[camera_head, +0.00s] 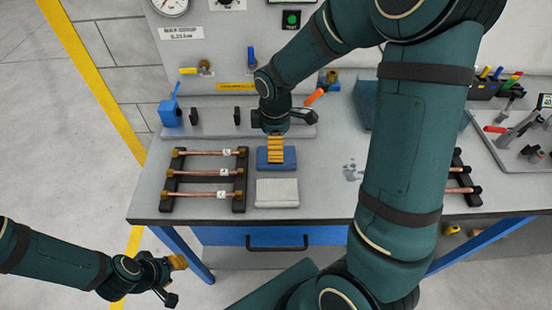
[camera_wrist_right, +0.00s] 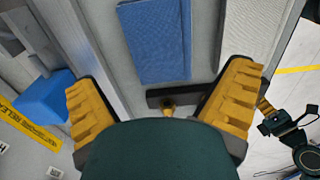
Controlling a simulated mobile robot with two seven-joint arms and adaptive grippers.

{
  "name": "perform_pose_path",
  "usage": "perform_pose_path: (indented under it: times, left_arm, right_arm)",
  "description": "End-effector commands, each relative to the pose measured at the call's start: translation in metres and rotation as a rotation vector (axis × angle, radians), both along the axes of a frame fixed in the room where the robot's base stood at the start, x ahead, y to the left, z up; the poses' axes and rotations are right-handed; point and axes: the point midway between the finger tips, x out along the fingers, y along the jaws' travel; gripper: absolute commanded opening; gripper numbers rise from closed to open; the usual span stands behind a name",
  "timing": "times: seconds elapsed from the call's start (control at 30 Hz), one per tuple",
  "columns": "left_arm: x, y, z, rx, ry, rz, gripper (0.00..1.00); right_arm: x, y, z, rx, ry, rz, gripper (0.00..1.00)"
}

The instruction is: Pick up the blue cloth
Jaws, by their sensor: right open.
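The blue cloth (camera_head: 262,158) lies flat on the grey workbench in the head view, right of the left tube rack. My right gripper (camera_head: 276,149) hangs over it, and its yellow finger hides the cloth's middle. In the right wrist view the cloth (camera_wrist_right: 158,40) is a flat blue rectangle, lying beyond the yellow fingers. There my right gripper (camera_wrist_right: 162,103) has its fingers wide apart with nothing between them touching. My left gripper (camera_head: 176,262) is low beside the bench's front left, away from the cloth; its opening is unclear.
A folded pale grey cloth (camera_head: 277,193) lies in front of the blue one. A black rack (camera_head: 238,180) with several copper tubes stands to the left. A fixture plate (camera_head: 215,128) with a blue block (camera_head: 170,111) lies behind. A second rack is partly hidden by my arm.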

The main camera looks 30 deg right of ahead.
Motion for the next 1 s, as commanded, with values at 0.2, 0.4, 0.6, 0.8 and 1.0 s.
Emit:
perform_pose_path:
  times: [0.2, 0.4, 0.6, 0.8, 1.0]
  left_arm:
    - [-0.001, 0.000, -0.004, 0.000, 0.002, -0.002, 0.39]
    - [-0.003, -0.001, -0.011, -0.002, 0.007, -0.006, 0.39]
    - [-0.004, -0.001, -0.013, -0.002, 0.010, -0.007, 0.39]
    - [-0.004, -0.001, -0.012, -0.002, 0.010, -0.007, 0.39]
    - [-0.004, -0.001, -0.012, -0.002, 0.010, -0.007, 0.39]
  right_arm:
    - [0.000, -0.001, -0.016, 0.000, 0.001, -0.001, 1.00]
    - [0.000, -0.003, -0.046, -0.001, 0.002, 0.000, 1.00]
    - [0.000, -0.003, -0.058, -0.001, -0.001, 0.000, 1.00]
    - [0.000, -0.003, -0.057, -0.001, -0.001, 0.000, 1.00]
    - [0.000, -0.003, -0.057, -0.001, -0.001, 0.000, 0.41]
